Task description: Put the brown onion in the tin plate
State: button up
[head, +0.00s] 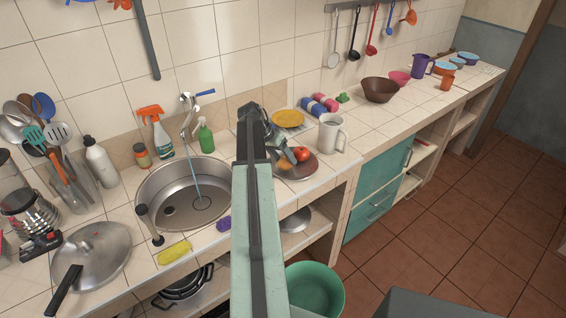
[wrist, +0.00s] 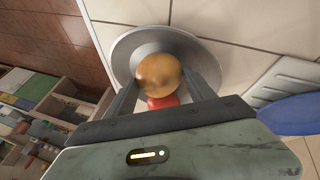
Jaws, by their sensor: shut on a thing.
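The brown onion (wrist: 158,75) is between the two fingers of my gripper (wrist: 162,82) in the wrist view, and the fingers are shut on it. The round grey tin plate (wrist: 128,48) is directly below and around it in that view. In the head view, my gripper (head: 285,152) is over the plate (head: 303,172), and part of the onion (head: 284,164) shows below it. A red tomato (head: 301,154) is at the plate beside the onion; it also shows in the wrist view (wrist: 163,102). I cannot tell whether the onion touches the plate.
A white mug (head: 331,135) stands right behind the plate. A yellow-orange plate (head: 288,118) is farther back. The sink (head: 185,195) is to the left. Brown and pink bowls (head: 380,90) stand farther right. The counter's front edge is close to the plate.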

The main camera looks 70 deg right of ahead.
jog(key=o, duration=1.5)
jog(key=shift+w+a+r+p, duration=0.1)
jog(key=shift+r+p, duration=0.3)
jog(key=shift+r, duration=0.1)
jog(key=p+v, duration=0.9)
jog(key=v, duration=0.2)
jog(key=shift+r+p, duration=0.1)
jog(key=shift+p, duration=0.3)
jog(key=shift+w+a, duration=0.1)
